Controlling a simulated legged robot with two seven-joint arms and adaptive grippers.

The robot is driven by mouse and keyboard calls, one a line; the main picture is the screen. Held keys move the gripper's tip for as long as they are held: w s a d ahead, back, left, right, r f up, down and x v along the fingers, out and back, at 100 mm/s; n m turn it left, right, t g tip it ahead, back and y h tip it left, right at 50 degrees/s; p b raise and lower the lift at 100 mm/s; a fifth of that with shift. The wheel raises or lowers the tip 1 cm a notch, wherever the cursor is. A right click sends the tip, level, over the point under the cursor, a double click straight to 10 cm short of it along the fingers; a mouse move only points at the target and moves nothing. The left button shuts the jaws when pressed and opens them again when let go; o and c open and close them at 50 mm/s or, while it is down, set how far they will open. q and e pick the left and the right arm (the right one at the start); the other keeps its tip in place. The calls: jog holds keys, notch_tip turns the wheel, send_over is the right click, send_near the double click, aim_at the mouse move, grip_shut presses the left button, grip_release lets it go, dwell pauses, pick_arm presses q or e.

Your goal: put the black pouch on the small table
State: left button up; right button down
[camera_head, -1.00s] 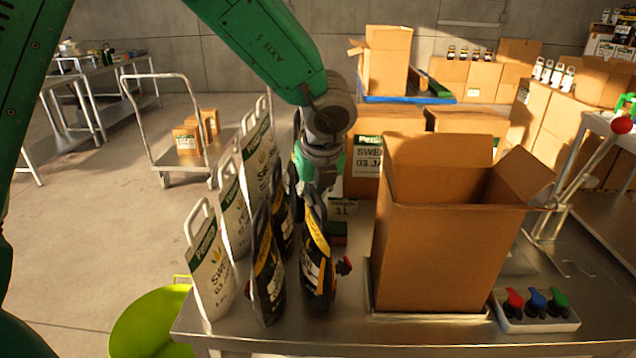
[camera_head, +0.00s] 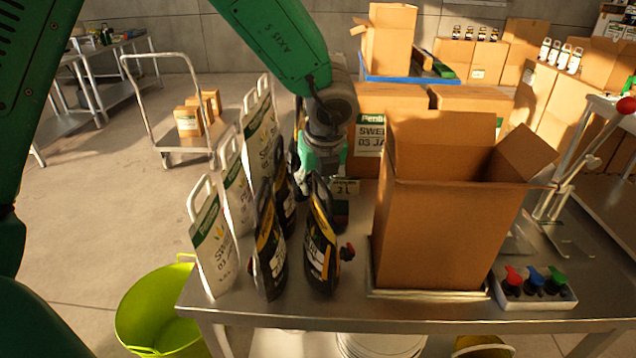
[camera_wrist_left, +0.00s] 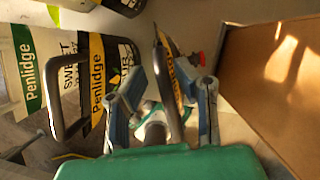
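Several black pouches with yellow trim and looped handles stand upright on the steel table (camera_head: 350,309), left of a tall open carton. The nearest right one, a black pouch (camera_head: 322,250), is below my left gripper (camera_head: 318,178). In the left wrist view the fingers (camera_wrist_left: 162,105) are spread apart, with the loop handle of a black pouch (camera_wrist_left: 172,72) between them; I see no clear grip. Another black pouch (camera_head: 268,255) stands to its left. My right gripper is not in view. Which table is the small one is unclear.
White Penlidge pouches (camera_head: 213,245) stand in a row on the left. The open carton (camera_head: 445,230) is close on the right. A tray of coloured nozzles (camera_head: 533,290) sits at the front right. A green tub (camera_head: 155,310), a trolley (camera_head: 185,155) and steel tables (camera_head: 100,75) stand left.

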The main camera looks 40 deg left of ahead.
pick_arm(q)
jog(key=shift+d+r, duration=0.25)
jog(key=shift+r, duration=0.1)
jog(key=v, duration=1)
jog(key=shift+d+r, duration=0.2)
jog(key=shift+r, duration=0.15)
jog(key=shift+s+r, duration=0.1)
jog(key=shift+r, duration=0.35)
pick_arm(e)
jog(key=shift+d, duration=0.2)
pick_arm(q)
jog(key=shift+d, duration=0.2)
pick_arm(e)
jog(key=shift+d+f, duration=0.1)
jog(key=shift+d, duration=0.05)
